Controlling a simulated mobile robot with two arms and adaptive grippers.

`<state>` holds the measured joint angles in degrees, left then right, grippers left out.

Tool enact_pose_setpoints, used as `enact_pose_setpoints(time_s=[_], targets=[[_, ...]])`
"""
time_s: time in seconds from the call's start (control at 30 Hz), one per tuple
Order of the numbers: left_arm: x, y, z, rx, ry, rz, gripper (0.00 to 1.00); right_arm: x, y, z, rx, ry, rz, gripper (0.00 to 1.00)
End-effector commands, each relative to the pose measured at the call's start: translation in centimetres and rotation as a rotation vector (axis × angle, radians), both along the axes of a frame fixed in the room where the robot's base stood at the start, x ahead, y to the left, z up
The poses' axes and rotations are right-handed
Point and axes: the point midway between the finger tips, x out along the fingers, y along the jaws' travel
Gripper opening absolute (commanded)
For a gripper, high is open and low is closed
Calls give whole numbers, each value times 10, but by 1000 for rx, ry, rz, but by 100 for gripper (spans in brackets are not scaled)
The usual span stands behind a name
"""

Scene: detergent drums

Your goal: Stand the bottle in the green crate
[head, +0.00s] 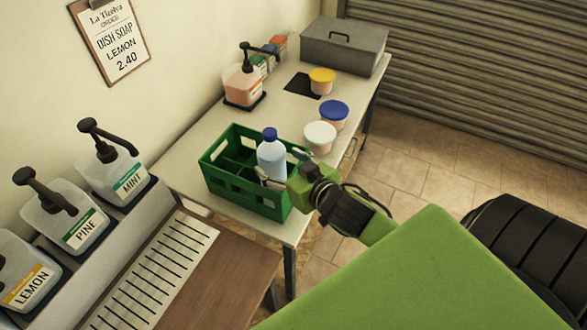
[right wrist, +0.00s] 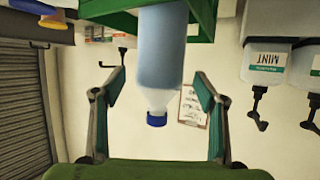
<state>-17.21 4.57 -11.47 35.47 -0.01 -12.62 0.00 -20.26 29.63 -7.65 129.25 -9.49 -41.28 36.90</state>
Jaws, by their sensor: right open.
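The bottle (head: 271,157), pale blue with a blue cap, stands upright inside the green crate (head: 238,190), toward its right side; its base is hidden by the crate wall. My right gripper (head: 281,166) is at the crate's right side, close to the bottle. In the right wrist view, which is upside down, the gripper (right wrist: 159,85) is open, with a finger on each side of the bottle (right wrist: 161,70) and gaps between. The crate (right wrist: 112,24) shows at the top there. My left gripper is not in view.
White (head: 320,136), blue-lidded (head: 333,115) and yellow-lidded (head: 322,81) tubs stand behind the crate on the table. A pump bottle (head: 242,87) and grey box (head: 343,45) are farther back. Labelled pump dispensers (head: 112,171) line the left.

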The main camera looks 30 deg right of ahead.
Motion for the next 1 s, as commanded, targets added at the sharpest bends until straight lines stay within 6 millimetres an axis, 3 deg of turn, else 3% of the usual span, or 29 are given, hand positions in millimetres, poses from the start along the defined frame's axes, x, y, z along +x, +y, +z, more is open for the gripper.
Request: enact_pose_setpoints(time_s=[0.2,0.4,1.0], targets=[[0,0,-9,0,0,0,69,-40,0,14,0,2,0,66],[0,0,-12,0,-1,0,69,-60,-1,24,0,1,0,66],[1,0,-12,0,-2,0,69,-66,-1,28,0,0,-1,66]])
